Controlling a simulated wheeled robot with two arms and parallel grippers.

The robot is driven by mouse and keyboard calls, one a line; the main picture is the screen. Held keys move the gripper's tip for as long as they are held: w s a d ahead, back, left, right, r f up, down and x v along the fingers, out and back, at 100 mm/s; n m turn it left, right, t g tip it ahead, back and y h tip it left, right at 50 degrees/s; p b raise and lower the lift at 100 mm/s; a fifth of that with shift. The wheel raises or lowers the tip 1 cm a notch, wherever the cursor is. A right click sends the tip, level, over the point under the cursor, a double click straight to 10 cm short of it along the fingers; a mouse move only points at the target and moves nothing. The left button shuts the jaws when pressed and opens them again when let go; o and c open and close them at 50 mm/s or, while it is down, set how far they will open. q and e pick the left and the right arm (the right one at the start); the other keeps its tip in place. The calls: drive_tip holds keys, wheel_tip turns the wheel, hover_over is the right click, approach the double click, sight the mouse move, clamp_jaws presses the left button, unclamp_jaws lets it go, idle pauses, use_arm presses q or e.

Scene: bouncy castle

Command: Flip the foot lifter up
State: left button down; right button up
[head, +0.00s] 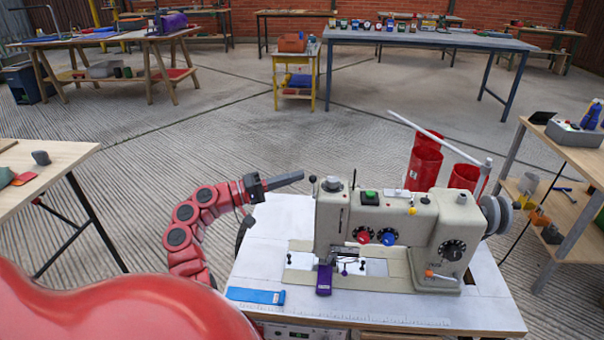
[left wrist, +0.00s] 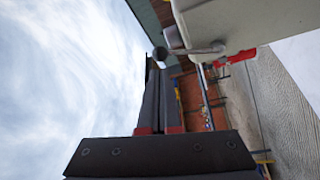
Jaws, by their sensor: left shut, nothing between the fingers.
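A beige sewing machine (head: 388,205) stands on a pale work table (head: 265,255). A thin lever with a dark ball knob (head: 312,180) stands at the machine's upper left; I cannot tell for sure that it is the foot lifter. In the left wrist view a metal lever with a dark ball end (left wrist: 160,53) sticks out from the machine body (left wrist: 225,22), close to the fingertips. My left gripper (head: 300,177) is shut and empty, pointing right, with its tips just left of the knob. I cannot tell whether they touch. My right gripper is out of view.
A purple part (head: 324,280) sits at the machine's front, and a blue strip (head: 256,296) lies on the table's front left. Red cylinders (head: 425,165) stand behind the machine. A wooden bench (head: 40,175) is at the left and shelves (head: 570,165) at the right.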

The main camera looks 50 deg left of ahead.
use_arm(q)
drive_tip(key=p+v, duration=0.2)
drive_tip(key=v, duration=1.2)
drive_tip(key=shift+s+a, duration=0.15)
drive_tip(key=shift+s, duration=0.2)
drive_tip(key=shift+f, duration=0.1)
